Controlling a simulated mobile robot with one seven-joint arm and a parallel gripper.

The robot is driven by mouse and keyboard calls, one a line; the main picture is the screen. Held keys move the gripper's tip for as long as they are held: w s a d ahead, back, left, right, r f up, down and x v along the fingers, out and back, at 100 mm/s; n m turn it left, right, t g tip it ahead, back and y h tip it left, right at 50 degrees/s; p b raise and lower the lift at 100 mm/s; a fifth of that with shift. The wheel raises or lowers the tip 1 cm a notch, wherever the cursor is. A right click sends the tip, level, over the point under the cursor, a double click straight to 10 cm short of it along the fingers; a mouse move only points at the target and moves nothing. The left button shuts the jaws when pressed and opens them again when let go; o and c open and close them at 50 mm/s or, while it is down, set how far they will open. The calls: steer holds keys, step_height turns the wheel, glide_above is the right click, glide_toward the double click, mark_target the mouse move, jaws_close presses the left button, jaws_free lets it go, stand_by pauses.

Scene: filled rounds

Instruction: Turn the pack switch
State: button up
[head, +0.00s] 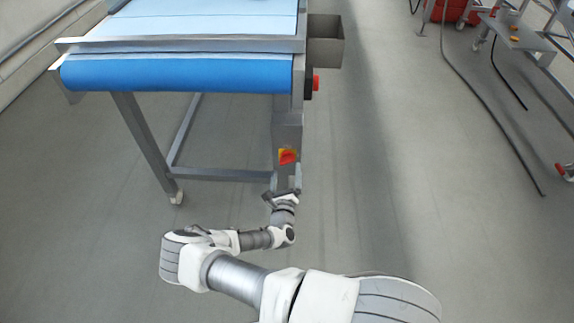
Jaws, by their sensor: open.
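The pack switch (288,157) is a red rotary knob on a yellow plate. It sits on the upright grey metal post at the near right corner of the blue conveyor. My gripper (282,190) is just below the switch, close to the post, at the end of my stretched-out arm. It appears apart from the knob, with nothing seen between its fingers. The fingers are small in this view, and their exact distance to the post cannot be told. It is open.
The blue conveyor belt (180,73) on its metal frame stands above and to the left. A grey metal bin (326,42) and a red button (316,82) are on its right side. A dark cable (487,92) lies on the floor at right. The floor between is clear.

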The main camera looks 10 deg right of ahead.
mark_target(287, 163)
steer(key=b+x, duration=0.1)
steer(key=x, duration=0.4)
steer(key=shift+w, duration=0.1)
steer(key=c, duration=1.4)
